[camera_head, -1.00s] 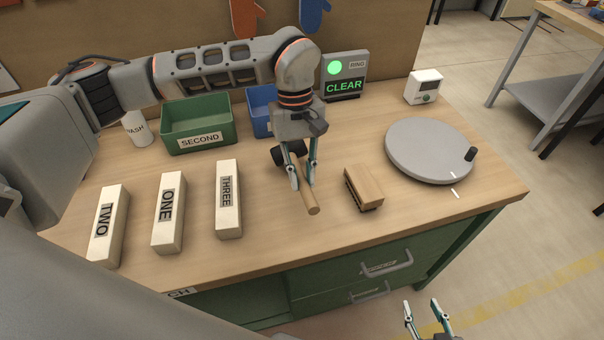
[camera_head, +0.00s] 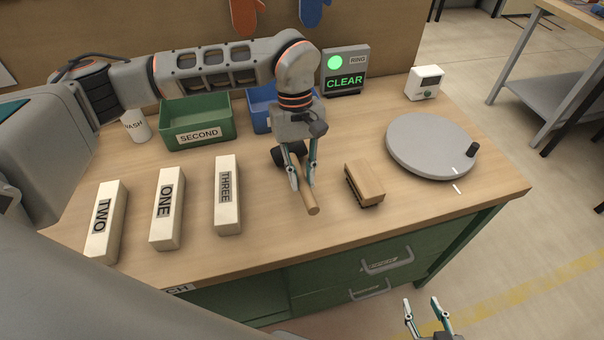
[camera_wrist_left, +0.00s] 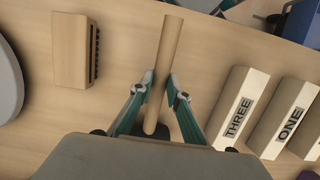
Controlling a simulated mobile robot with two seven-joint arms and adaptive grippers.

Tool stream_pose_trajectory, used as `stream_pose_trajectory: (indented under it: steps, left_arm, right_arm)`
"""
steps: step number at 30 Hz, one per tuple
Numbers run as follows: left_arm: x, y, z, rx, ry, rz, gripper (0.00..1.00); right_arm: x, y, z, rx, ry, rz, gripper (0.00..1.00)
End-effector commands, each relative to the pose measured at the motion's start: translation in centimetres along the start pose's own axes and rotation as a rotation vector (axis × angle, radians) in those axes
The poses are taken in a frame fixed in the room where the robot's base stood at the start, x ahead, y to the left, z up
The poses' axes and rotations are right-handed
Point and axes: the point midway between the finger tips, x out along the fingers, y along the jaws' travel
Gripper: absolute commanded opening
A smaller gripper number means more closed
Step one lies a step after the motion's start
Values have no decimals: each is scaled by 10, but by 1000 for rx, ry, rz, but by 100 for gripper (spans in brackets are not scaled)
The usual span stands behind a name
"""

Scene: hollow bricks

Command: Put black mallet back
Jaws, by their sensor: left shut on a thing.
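The black mallet has a dark head (camera_head: 288,155) and a light wooden handle (camera_head: 311,203). It lies at the middle of the workbench (camera_head: 270,240), its handle toward the front edge. My left gripper (camera_head: 303,184) points down with its fingers on both sides of the handle and is shut on it. I cannot tell whether the mallet is lifted off the bench. My right gripper (camera_head: 425,306) is open and empty, low in front of the bench.
Blocks TWO (camera_head: 106,222), ONE (camera_head: 167,209) and THREE (camera_head: 228,195) stand left of the mallet. A brush (camera_head: 365,184) lies close on its right, with a grey turntable (camera_head: 430,145) beyond. Green (camera_head: 197,121) and blue (camera_head: 261,108) bins stand behind, beside the CLEAR display (camera_head: 345,72).

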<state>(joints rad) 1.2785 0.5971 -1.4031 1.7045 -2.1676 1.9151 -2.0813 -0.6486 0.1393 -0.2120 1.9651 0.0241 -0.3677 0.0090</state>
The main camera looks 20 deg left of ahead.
Motion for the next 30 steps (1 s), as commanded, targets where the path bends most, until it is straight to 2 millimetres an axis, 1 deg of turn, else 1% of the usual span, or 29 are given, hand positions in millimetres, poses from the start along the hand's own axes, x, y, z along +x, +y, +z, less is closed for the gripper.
stream_pose_trajectory:
  steps: [2, 3, 5, 14, 17, 20, 23, 30]
  left_arm:
    - [1, 0, -1, 0, 1, 1, 0]
    - [1, 0, -1, 0, 1, 1, 21]
    - [1, 0, 0, 0, 1, 1, 36]
    - [2, 0, 0, -1, -1, -1, 36]
    - [-2, 0, -1, -1, 0, 0, 36]
    - [-12, 0, -1, -1, 2, 2, 36]
    - [-30, 0, -1, -2, 3, 2, 36]
    - [-79, 1, -1, -2, 5, 3, 36]
  right_arm:
    - [1, 0, 1, 0, 0, 0, 40]
    - [0, 0, 1, 0, 0, 0, 40]
    - [0, 0, 1, 0, 0, 0, 40]
    - [0, -1, 4, 0, -6, -1, 40]
    - [0, 0, 5, -2, -9, -1, 40]
    - [0, 0, 4, -1, -7, -1, 40]
    - [0, 0, 4, -1, -6, -1, 40]
    - [1, -1, 3, -1, -4, -1, 40]
